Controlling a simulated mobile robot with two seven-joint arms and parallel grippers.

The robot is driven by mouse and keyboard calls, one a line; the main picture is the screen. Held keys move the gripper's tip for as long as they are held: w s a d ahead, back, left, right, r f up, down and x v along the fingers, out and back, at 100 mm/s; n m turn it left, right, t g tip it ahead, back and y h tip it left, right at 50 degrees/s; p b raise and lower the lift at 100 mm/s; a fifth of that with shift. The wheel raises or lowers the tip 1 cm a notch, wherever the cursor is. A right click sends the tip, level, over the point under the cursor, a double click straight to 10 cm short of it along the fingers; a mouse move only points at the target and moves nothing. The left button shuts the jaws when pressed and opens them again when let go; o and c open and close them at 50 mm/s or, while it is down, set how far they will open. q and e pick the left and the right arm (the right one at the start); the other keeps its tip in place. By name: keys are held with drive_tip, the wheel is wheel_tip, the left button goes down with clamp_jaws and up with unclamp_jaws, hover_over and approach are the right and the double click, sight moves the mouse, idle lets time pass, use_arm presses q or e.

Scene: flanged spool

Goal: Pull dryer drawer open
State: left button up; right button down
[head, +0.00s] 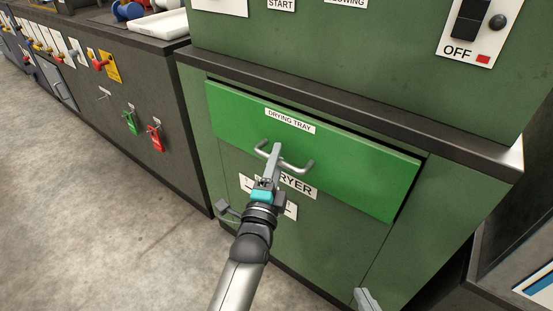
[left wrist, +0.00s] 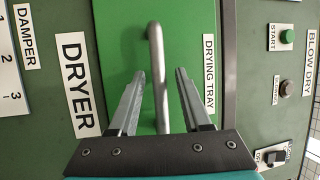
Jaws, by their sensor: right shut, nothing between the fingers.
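The drying tray drawer (head: 370,175) has a bright green front labelled "DRYING TRAY", set in the dark green dryer cabinet (head: 440,205). A dark gap shows along its top and right edges. Its grey bar handle (head: 299,169) shows in the left wrist view (left wrist: 159,75) between my left gripper's fingers. My left gripper (head: 274,150) is open and straddles the bar, with space visible on both sides of it; the gripper also shows in the left wrist view (left wrist: 160,85). My right gripper (head: 366,297) is shut and empty at the bottom edge, low before the cabinet.
A dark counter lip (head: 330,98) juts out above the drawer. A switch panel (head: 474,30) marked "OFF" is above right. At left stands a dark cabinet (head: 160,95) with red and green tags. Concrete floor (head: 90,190) is clear at left.

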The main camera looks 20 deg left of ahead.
use_arm(q)
clamp_jaws()
idle(1.2)
